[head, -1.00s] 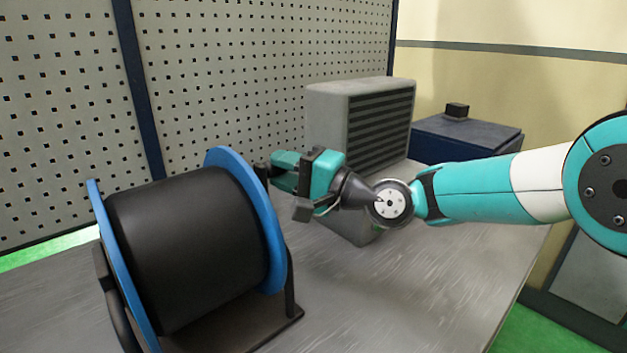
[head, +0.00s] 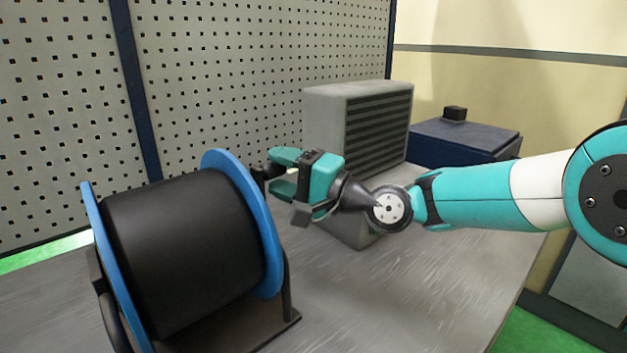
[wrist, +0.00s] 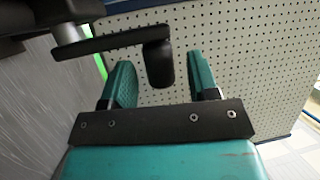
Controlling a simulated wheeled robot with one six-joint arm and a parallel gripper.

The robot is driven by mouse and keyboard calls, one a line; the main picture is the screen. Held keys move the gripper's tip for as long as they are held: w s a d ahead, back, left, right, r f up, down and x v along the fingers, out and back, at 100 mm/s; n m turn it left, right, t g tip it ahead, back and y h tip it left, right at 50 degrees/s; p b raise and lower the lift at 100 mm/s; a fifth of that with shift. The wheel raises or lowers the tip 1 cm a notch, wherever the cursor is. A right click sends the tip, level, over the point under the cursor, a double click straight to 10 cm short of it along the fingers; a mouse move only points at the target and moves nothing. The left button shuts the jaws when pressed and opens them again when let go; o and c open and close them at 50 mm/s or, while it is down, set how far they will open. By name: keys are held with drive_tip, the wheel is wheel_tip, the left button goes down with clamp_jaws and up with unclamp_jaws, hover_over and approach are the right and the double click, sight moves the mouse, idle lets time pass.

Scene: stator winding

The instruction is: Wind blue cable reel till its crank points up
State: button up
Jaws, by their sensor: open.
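The cable reel (head: 185,250) has a black drum between two blue flanges and stands on a dark stand on the grey table. In the wrist view its crank (wrist: 110,43) shows as a dark arm running from a light metal shaft at the left to a black handle (wrist: 159,62). In the head view only a dark bit of the handle (head: 259,180) shows beside the right flange. My gripper (head: 276,173) is beside that flange. In the wrist view my gripper (wrist: 160,82) is open, with the handle between its teal fingers; contact cannot be told.
A grey louvred box (head: 345,105) stands behind my gripper. A dark blue case (head: 465,138) with a small black block on top is farther right. A pegboard wall (head: 225,75) runs behind. The table (head: 385,300) is clear at front right.

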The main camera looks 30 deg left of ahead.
drive_tip(key=shift+d, duration=0.1)
drive_tip(key=d+f+b, duration=0.2)
drive_tip(key=d+b, duration=0.5)
drive_tip(key=d, duration=1)
drive_tip(key=shift+w+f+b, duration=0.2)
drive_tip(key=shift+f+b, duration=0.1)
drive_tip(key=shift+b, duration=0.1)
